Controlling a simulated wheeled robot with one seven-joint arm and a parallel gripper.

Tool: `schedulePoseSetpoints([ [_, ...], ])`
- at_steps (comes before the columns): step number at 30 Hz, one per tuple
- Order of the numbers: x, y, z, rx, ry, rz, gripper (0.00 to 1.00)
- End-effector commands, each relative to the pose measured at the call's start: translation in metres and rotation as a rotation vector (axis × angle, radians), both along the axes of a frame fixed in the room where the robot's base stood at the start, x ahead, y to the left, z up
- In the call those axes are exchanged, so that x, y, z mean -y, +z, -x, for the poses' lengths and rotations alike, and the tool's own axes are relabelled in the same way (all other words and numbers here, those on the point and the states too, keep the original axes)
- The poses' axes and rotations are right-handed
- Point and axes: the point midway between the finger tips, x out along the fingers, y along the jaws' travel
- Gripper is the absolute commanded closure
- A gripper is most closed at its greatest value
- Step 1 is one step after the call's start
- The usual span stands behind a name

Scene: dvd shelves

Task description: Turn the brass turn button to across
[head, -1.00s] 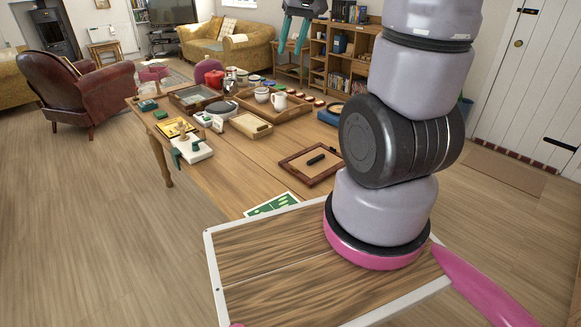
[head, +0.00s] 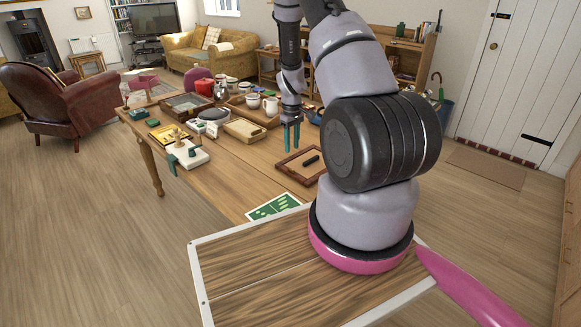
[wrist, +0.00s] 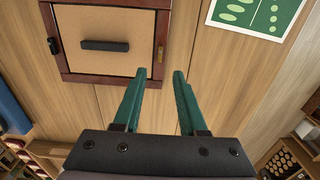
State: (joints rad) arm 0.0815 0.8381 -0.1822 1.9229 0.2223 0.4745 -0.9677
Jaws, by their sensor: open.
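The brass turn button (wrist: 160,53) is a small piece on the right rail of a dark reddish-brown wooden frame (wrist: 118,79) in the wrist view. It looks longer along that rail than across it. The frame holds a tan panel (wrist: 120,62) with a black bar handle (wrist: 105,45). The frame also shows on the table in the head view (head: 287,169), but the button is too small to tell there. My gripper (wrist: 159,74) is open and empty, its teal fingers pointing down. In the wrist picture its fingertips lie just below the button, apparently above the table.
A green and white card (wrist: 256,14) lies on the table beside the frame. A dark piece (wrist: 53,45) sits on the frame's opposite rail. A wooden tray (head: 245,131), mugs and other small items crowd the table's far part. Bare tabletop (head: 225,178) lies left of the frame.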

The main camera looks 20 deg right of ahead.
Motion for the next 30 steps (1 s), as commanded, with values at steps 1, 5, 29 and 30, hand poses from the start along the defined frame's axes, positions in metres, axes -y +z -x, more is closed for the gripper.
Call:
schedulePoseSetpoints([
  [1,0.000,-0.009,0.001,-0.003,-0.001,0.000,0.59],
  [5,0.000,-0.033,0.002,-0.004,-0.001,-0.002,0.59],
  [29,-0.001,-0.097,0.001,0.000,-0.002,-0.001,0.70],
  [30,-0.001,-0.097,0.001,0.000,-0.002,-0.001,0.86],
])
